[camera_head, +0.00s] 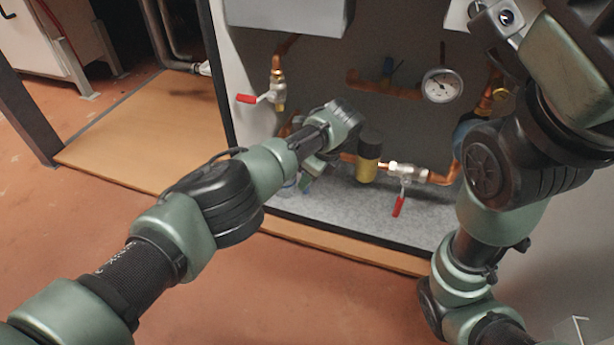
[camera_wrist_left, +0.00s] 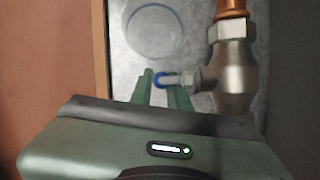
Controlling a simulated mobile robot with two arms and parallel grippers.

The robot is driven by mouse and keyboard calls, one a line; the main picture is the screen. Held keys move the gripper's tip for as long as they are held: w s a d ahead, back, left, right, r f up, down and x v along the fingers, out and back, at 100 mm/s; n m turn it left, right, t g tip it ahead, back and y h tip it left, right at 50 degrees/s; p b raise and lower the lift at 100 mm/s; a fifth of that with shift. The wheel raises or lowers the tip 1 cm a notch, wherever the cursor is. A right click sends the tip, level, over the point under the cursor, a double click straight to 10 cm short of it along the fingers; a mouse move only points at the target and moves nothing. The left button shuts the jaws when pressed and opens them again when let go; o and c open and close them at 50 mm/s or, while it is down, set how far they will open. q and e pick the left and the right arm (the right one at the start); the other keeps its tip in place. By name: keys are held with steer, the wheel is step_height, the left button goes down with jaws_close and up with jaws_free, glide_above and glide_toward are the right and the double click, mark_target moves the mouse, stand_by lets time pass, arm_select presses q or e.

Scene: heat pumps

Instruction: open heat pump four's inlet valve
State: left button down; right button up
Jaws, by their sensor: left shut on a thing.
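In the left wrist view, a silver valve (camera_wrist_left: 234,68) with a copper pipe above it has a short lever with a blue part (camera_wrist_left: 160,80) reaching to the left. My left gripper (camera_wrist_left: 162,92) is shut on this blue valve lever, one green finger on each side of it. In the head view, my left gripper (camera_head: 304,183) is low inside the pump cabinet, close to its grey floor. My left arm and wrist hide most of the valve there. My right arm is raised at the right, and its fingertips do not show.
A red-handled valve (camera_head: 401,180) is to the right of a black and gold cylinder (camera_head: 369,158). Another red-handled valve (camera_head: 266,97) is at upper left. A gauge (camera_head: 441,85) sits on the back panel. The cabinet side wall (camera_head: 222,75) stands at left; open floor (camera_head: 60,230) lies in front.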

arm_select(q)
steer(key=h+p, duration=0.1)
steer(key=d+g+h+p, duration=0.1)
steer(key=p, duration=0.1)
steer(key=shift+s+d+r+h, duration=0.1)
steer(key=shift+s+r+h, duration=0.25)
steer(key=shift+h, duration=0.05)
steer(key=shift+s+d+g+h+p, duration=0.1)
steer(key=shift+d+g+h+p, duration=0.3)
steer(key=shift+h, duration=0.7)
steer(key=c, duration=1.3)
jaws_free()
steer(key=shift+c, duration=0.2)
steer(key=shift+y, duration=0.3)
